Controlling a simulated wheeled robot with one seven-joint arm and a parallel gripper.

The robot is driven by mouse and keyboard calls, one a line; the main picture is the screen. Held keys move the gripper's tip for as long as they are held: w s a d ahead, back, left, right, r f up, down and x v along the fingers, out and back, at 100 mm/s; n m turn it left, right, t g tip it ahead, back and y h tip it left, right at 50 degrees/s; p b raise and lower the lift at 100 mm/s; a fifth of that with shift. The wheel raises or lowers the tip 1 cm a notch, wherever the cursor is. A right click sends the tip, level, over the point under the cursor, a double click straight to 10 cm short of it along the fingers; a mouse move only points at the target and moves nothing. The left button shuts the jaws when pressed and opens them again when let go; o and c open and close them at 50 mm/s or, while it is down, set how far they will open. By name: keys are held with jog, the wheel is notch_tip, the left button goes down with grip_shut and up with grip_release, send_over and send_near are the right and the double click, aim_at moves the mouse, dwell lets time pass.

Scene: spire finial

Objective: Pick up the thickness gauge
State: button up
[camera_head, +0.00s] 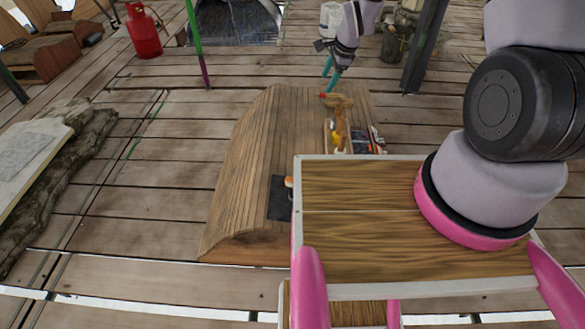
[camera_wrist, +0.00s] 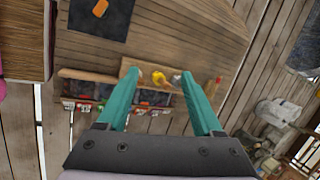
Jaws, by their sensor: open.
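I cannot tell for certain which item is the thickness gauge; the small items are too blurred. My gripper (camera_head: 329,83) has two teal fingers, spread apart and empty, above the far end of a curved wooden bench (camera_head: 240,150). In the wrist view, a yellow item (camera_wrist: 158,78) and a grey item (camera_wrist: 176,80) show between the fingertips, below them on the bench. A small wooden tray (camera_wrist: 90,75) beside them holds several coloured items, partly hidden by the left finger. An orange item (camera_wrist: 100,8) lies on a dark mat (camera_wrist: 85,25), farther from the fingers.
A small red item (camera_wrist: 219,79) lies right of the fingers in the wrist view. A wooden-topped part with a pale rim (camera_head: 350,185) hides part of the bench in the head view. A red gas bottle (camera_head: 144,34) and a dark post (camera_head: 424,45) stand on the plank floor.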

jog(key=s+a+f+m, duration=0.2)
jog(key=s+a+f, duration=0.1)
jog(key=f, duration=0.8)
jog(key=s+a+f+m+g, duration=0.1)
jog(key=s+a+f+m, duration=0.2)
jog(key=f, duration=0.9)
jog(key=s+a+f+m+y, duration=0.1)
jog(key=s+a+f+m, duration=0.1)
jog(key=f, duration=0.9)
jog(key=shift+s+a+f, duration=0.1)
jog(key=shift+s+a, duration=0.35)
jog(key=shift+s, duration=0.25)
jog(key=shift+s+a+f, duration=0.1)
jog(key=shift+s+a, duration=0.35)
jog(key=shift+s, duration=0.25)
jog(key=x, duration=0.5)
jog(key=shift+s+f, duration=0.1)
jog(key=shift+f, duration=0.3)
grip_shut()
